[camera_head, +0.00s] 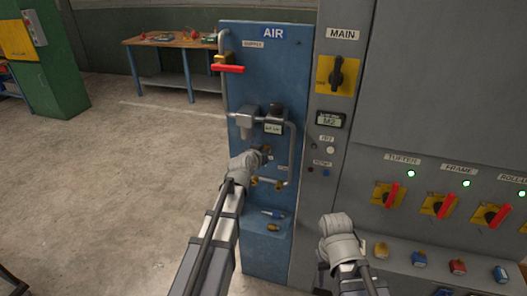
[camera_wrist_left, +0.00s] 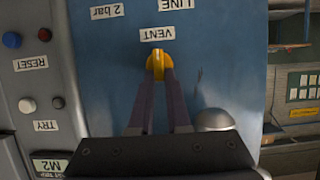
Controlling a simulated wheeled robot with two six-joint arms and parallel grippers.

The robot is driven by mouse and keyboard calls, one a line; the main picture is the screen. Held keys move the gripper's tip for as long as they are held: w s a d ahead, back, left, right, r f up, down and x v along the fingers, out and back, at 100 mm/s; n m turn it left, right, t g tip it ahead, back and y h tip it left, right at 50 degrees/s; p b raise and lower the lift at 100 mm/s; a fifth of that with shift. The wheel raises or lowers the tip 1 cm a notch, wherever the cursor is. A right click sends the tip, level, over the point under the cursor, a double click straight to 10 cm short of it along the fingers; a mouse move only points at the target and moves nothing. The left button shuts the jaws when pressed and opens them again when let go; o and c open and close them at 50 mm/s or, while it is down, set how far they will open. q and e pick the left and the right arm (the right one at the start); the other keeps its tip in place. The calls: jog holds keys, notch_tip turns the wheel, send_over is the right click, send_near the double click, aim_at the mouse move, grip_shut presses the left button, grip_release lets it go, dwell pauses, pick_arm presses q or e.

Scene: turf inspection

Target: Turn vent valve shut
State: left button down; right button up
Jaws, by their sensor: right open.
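The vent valve's yellow handle (camera_wrist_left: 158,62) is below the upside-down VENT label (camera_wrist_left: 158,33) on the blue panel in the left wrist view. My left gripper (camera_wrist_left: 158,80) has its two dark fingers on either side of the handle, close against it, and appears shut on it. In the head view my left gripper (camera_head: 262,155) is at the middle of the blue AIR panel (camera_head: 245,230) and hides most of the valve. My right gripper (camera_head: 340,240) is open, low in front of the grey cabinet, apart from the panel; its fingertips are hard to see.
A red lever (camera_head: 228,69) and pipes (camera_head: 290,155) stick out of the panel. The grey cabinet (camera_head: 440,80) at right carries a MAIN switch (camera_head: 337,73) and several red-handled switches (camera_head: 392,199). A workbench (camera_head: 175,45) stands behind; the floor at left is clear.

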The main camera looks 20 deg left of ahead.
pick_arm(q)
jog(key=shift+w+a, duration=0.1)
dwell(0.5)
jog(key=n+t+h+b, duration=0.1)
jog(key=n+h+b, duration=0.1)
jog(key=n+b, duration=0.1)
jog(key=a+f+n+t+h+b, duration=0.1)
jog(key=n+h+b, duration=0.1)
jog(key=n+b, duration=0.2)
jog(key=a+f+n+h+b, duration=0.1)
jog(key=n+h+b, duration=0.2)
jog(key=n, duration=0.3)
jog(key=shift+w+t, duration=0.15)
jog(key=shift+t, duration=0.25)
jog(key=shift+n+b, duration=0.3)
jog(key=shift+n, duration=0.1)
dwell(0.4)
